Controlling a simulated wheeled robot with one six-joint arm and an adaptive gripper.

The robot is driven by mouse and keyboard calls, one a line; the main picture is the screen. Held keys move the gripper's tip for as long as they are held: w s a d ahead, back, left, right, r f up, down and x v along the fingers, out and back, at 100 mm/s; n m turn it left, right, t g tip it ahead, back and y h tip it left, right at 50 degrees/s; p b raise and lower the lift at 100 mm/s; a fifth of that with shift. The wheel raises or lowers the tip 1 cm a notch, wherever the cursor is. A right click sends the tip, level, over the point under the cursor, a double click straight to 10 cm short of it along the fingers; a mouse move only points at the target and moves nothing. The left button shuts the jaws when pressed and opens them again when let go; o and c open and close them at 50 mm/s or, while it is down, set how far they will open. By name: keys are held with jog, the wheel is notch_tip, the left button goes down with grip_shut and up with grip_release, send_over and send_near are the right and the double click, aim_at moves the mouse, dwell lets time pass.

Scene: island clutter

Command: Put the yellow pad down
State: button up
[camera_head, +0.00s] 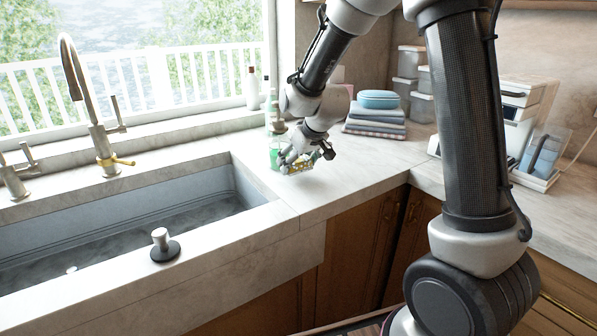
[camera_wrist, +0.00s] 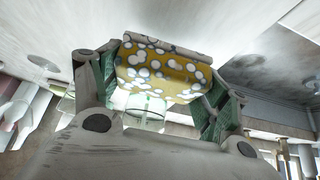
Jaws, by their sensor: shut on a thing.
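The yellow pad (camera_wrist: 158,72) has white spots and fills the space between the fingers of my gripper (camera_wrist: 165,82) in the wrist view. The fingers are shut on its two ends. In the head view, my gripper (camera_head: 300,161) is low over the pale countertop (camera_head: 345,190), just right of the sink's corner. I cannot tell whether the pad touches the counter.
A green bottle (camera_head: 274,157) stands close behind my gripper. The sink (camera_head: 140,214) lies to the left, with a faucet (camera_head: 98,140). Counter to the right of my gripper is clear.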

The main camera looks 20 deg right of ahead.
aim_at(297, 180)
jog(key=shift+f, duration=1.65)
jog(key=shift+f, duration=0.15)
jog(key=shift+f, duration=0.1)
jog(key=shift+s+f, duration=0.15)
jog(key=shift+f, duration=0.25)
jog(key=shift+c, duration=0.7)
jog(key=o, duration=0.8)
jog(key=shift+s, duration=0.1)
jog(key=o, duration=0.3)
jog(key=shift+f, duration=0.2)
jog(key=shift+o, duration=0.2)
jog(key=shift+r, duration=0.2)
